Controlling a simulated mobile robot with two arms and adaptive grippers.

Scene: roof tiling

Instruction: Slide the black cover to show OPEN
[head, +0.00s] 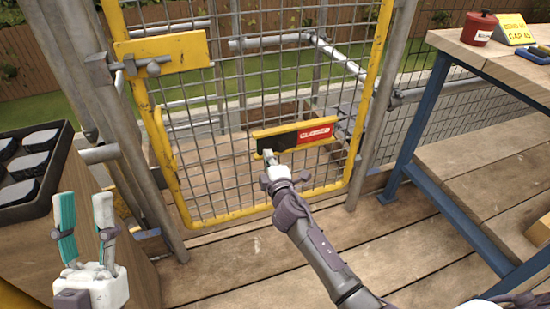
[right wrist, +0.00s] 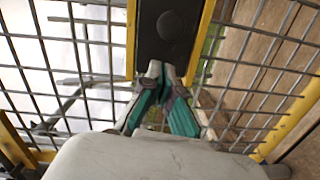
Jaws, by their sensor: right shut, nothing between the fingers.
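The sign on the yellow mesh gate has a yellow frame (head: 283,129) and a red panel (head: 316,133) reading CLOSED at its right. The black cover (head: 260,146) sits over the left part of the frame. In the right wrist view the black cover (right wrist: 170,35) shows a round dark knob (right wrist: 174,26). My right gripper (head: 268,155) is shut and empty at the lower left of the cover. Its tips (right wrist: 163,68) are close to the cover's end; I cannot tell whether they touch. My left gripper (head: 84,212) is open and empty at the lower left, away from the gate.
A yellow latch plate with a grey bolt (head: 153,66) is on the gate's upper left.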

